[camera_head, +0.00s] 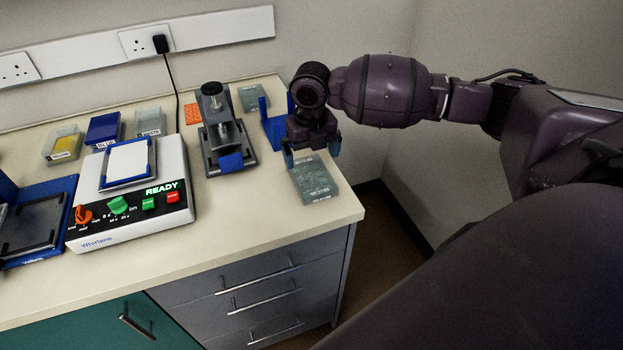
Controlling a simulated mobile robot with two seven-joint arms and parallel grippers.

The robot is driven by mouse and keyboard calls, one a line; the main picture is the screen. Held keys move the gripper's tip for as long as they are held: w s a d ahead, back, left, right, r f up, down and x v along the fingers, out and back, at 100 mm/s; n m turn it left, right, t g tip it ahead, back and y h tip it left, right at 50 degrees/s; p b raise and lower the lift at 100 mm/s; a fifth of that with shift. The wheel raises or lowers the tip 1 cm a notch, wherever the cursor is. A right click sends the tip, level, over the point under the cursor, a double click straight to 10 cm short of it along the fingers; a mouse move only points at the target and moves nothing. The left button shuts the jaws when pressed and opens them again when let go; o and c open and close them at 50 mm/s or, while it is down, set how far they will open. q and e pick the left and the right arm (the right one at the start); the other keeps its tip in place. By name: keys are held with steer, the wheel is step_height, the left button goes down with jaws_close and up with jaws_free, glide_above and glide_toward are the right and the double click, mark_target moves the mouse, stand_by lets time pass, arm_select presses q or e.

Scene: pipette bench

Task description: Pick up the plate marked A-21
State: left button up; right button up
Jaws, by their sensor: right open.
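A translucent grey-green plate (315,182) lies flat near the right end of the bench, with small pale labels on it that are too small to read. A similar plate (250,97) lies further back by the wall, partly behind blue parts. I cannot tell which plate is marked A-21. My right gripper (312,154) points down over the back edge of the nearer plate, its blue-tipped fingers spread apart with nothing between them. I cannot tell whether it touches the plate. My left gripper is not in view.
Left of the plate stand a blue holder (274,128) and a dark press-like stand (227,150). A white shaker (130,195) showing READY sits further left, with small boxes behind it. The bench top (255,205) is clear in front of the stand; its right edge is close to the plate.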

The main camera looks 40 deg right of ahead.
mark_target(312, 174)
steer(key=shift+f, duration=3.35)
steer(key=shift+c, duration=0.5)
steer(key=c, duration=0.5)
steer(key=shift+r, duration=0.1)
step_height(312, 174, up, 20)
steer(key=shift+p, duration=0.6)
